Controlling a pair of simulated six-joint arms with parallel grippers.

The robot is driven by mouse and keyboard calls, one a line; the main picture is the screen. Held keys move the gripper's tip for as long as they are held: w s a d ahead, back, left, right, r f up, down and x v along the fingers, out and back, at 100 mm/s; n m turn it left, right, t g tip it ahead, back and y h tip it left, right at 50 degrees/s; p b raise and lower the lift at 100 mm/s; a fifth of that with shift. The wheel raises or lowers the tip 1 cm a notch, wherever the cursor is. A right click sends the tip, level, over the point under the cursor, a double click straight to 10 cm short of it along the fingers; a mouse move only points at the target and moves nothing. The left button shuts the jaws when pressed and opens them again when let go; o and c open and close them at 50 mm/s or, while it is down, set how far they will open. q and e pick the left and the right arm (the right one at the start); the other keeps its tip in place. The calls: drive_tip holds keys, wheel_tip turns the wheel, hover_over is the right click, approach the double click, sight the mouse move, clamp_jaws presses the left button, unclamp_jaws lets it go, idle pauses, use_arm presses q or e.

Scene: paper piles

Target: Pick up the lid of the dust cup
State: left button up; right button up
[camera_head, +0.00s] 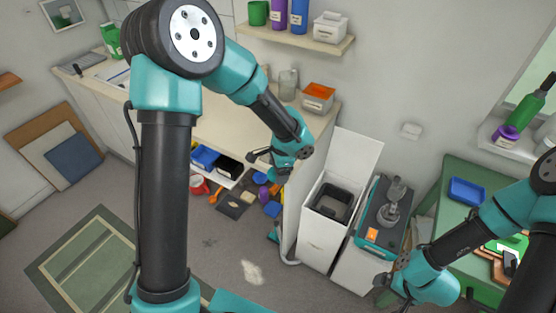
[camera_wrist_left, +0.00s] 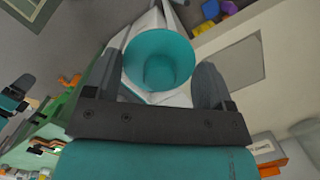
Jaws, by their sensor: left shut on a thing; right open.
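My left gripper (camera_wrist_left: 165,90) is shut on a teal, round, hollow cup-like piece (camera_wrist_left: 158,58). Its wide mouth faces the left wrist camera, with a finger on each side. I cannot tell whether this piece is the dust cup or its lid. In the head view the left gripper (camera_head: 258,156) is above the floor, left of the white bin (camera_head: 318,238); the held piece is hard to make out there. My right gripper (camera_head: 386,288) is open, low in front of the grey and teal machine (camera_head: 376,236), with nothing visible between its fingers.
The white bin's lid (camera_head: 345,150) stands open, with a dark liner (camera_head: 328,205) inside. A long counter (camera_head: 230,110) runs behind my left arm. Blue and black trays (camera_head: 205,157) and loose items are below it. A green table (camera_head: 458,178) with a blue tray (camera_head: 467,191) stands at right.

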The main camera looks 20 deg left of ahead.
use_arm(q)
drive_tip(key=shift+s+d, duration=0.1)
drive_tip(key=shift+s, duration=0.2)
drive_tip(key=shift+w, duration=0.1)
drive_tip(key=w+r+n, duration=0.5)
drive_tip(key=w+n, duration=0.2)
drive_tip(key=w, duration=0.1)
drive_tip(key=shift+w+d+r+g+h, duration=0.2)
drive_tip(key=shift+d+r+g+h, duration=0.05)
drive_tip(key=shift+g+h, duration=0.15)
